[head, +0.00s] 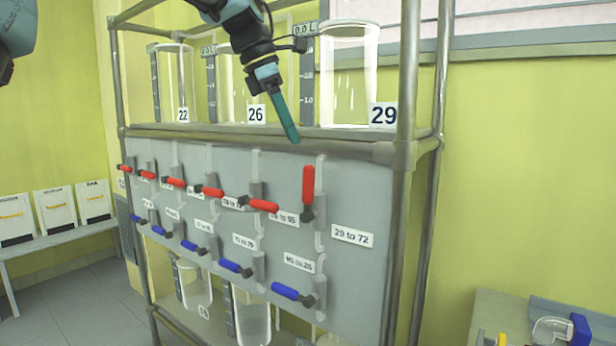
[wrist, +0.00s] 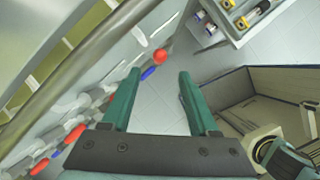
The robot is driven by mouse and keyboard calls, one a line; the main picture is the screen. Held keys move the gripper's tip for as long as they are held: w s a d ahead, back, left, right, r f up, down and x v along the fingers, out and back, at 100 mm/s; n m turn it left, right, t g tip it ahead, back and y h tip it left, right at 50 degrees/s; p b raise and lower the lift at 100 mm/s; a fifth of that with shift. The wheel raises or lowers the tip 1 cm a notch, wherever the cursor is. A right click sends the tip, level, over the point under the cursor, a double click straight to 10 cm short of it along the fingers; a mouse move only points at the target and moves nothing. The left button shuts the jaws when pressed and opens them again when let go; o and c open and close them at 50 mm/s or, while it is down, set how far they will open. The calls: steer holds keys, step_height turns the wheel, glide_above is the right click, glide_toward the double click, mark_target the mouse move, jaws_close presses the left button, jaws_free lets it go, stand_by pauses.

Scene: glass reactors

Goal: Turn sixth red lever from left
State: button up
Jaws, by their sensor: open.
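A row of red levers runs along the upper grey panel in the head view. The sixth from the left (head: 307,185) points straight up from its black pivot, beside the "29 to 72" label (head: 352,237). The fifth red lever (head: 262,206) and those left of it lie nearly level, pointing left. My gripper (head: 290,137) is in front of the frame's upper rail, above and slightly left of the sixth lever in the picture. In the wrist view my gripper (wrist: 159,74) is open and empty. A round red lever end (wrist: 160,56) shows beyond the gap between the fingers.
Blue levers (head: 292,293) line the panel below the red ones. Glass vessels (head: 349,75) stand on the shelf above. A metal post (head: 408,100) rises right of the panel. A table with a blue item (head: 575,325) is at lower right.

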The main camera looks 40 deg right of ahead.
glide_toward(308, 198)
steer(key=d+f, duration=0.2)
steer(key=s+d+f, duration=0.1)
steer(key=d+f, duration=0.1)
steer(key=shift+d+f+p, duration=0.15)
steer(key=shift+f+p, duration=0.25)
jaws_close()
stand_by(0.3)
stand_by(0.9)
